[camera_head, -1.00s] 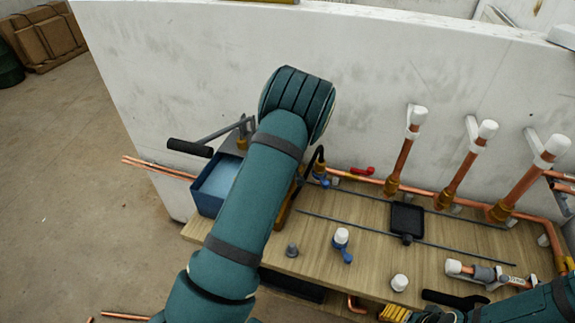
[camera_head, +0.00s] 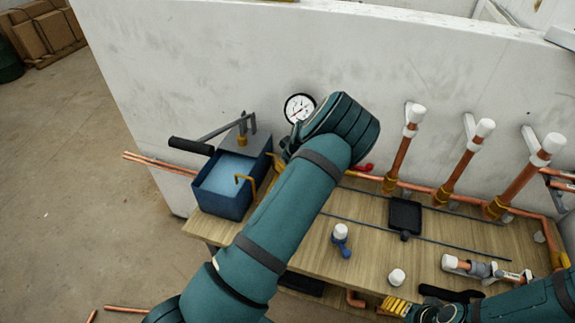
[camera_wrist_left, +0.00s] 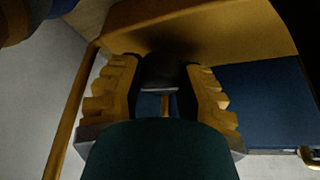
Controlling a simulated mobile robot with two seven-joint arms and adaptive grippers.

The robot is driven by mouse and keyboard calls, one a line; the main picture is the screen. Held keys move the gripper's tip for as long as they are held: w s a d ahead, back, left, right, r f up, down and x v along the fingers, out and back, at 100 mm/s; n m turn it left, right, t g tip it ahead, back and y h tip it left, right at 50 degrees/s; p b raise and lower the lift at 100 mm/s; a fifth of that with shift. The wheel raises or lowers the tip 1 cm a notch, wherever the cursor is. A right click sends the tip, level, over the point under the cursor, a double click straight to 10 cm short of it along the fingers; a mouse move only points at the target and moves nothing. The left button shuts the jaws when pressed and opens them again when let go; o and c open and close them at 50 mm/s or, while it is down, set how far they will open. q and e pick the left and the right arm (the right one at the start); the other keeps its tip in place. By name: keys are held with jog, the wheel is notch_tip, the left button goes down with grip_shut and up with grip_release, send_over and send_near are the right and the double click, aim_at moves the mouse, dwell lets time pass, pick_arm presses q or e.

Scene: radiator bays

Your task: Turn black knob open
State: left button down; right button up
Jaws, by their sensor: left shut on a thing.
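My left gripper (camera_wrist_left: 165,80) shows in the left wrist view with its ridged yellow fingers on either side of a dark block, which looks like the black knob (camera_wrist_left: 163,70). It is shut on it. In the head view my left arm hides this gripper and the knob, beside the blue water box (camera_head: 224,203) and below the round gauge (camera_head: 299,108). The blue box also shows at the right of the left wrist view (camera_wrist_left: 265,105). My right gripper (camera_head: 397,306) is partly seen at the bottom edge; its finger opening is unclear.
A pump lever with a black grip (camera_head: 190,146) reaches left over the box. Copper pipes with white caps (camera_head: 405,150) stand along the wall. A black square tray (camera_head: 405,216), a blue-and-white fitting (camera_head: 341,240) and a white cap (camera_head: 397,277) are on the wooden bench (camera_head: 370,262).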

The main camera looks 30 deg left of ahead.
pick_arm(q)
jog(key=shift+f, duration=0.1)
jog(key=c, duration=0.5)
grip_release()
jog(key=v, duration=1.2)
